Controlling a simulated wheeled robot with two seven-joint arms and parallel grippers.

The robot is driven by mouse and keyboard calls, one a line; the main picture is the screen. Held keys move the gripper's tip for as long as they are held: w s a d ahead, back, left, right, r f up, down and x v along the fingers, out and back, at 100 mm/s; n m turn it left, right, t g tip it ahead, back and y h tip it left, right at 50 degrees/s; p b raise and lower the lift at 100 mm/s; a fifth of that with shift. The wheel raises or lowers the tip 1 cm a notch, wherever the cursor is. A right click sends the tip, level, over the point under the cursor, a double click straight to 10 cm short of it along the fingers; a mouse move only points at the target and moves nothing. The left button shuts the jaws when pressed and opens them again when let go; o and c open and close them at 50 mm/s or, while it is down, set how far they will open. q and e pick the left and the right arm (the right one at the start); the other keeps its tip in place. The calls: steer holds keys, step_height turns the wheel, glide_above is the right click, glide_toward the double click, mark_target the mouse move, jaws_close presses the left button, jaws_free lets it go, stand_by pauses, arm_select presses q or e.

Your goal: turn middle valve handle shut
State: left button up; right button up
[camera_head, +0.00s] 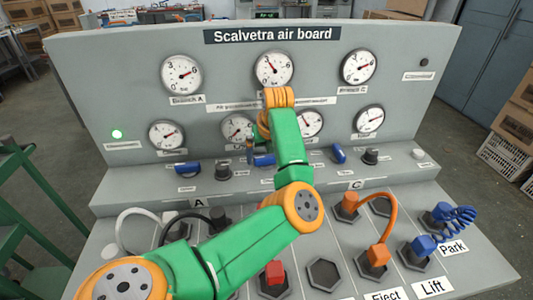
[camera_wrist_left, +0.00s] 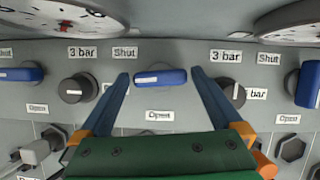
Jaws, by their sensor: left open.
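The middle valve handle (camera_wrist_left: 160,77) is a blue bar lying sideways on the grey panel in the left wrist view. A "Shut" label is at its upper left and an "Open" label below it. My left gripper (camera_wrist_left: 160,72) is open, with one blue finger on each side of the handle's ends. In the head view the handle (camera_head: 264,160) shows just below my left gripper (camera_head: 256,148), which my green and orange arm partly hides. My right gripper is not in view.
Another blue handle (camera_wrist_left: 20,74) is at left and one (camera_wrist_left: 308,85) at right. Dark round knobs (camera_wrist_left: 78,88) sit between them. Gauges (camera_head: 273,69) fill the upright board. Below, hoses and plugs (camera_head: 376,256) stand up from the sloped panel.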

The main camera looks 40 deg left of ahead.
arm_select(q)
steer(key=c, duration=1.1)
steer(key=shift+f+m+b, duration=0.15)
steer(key=shift+m+b, duration=0.25)
steer(key=shift+b, duration=0.1)
steer(key=shift+c, duration=0.2)
steer(key=shift+m, duration=0.3)
steer(key=shift+r+t, duration=0.2)
steer(key=shift+t, duration=0.1)
steer(key=o, duration=1.1)
steer(key=shift+o, duration=0.2)
steer(key=shift+r, duration=0.1)
steer(key=b+v, duration=0.1)
steer(key=v, duration=0.6)
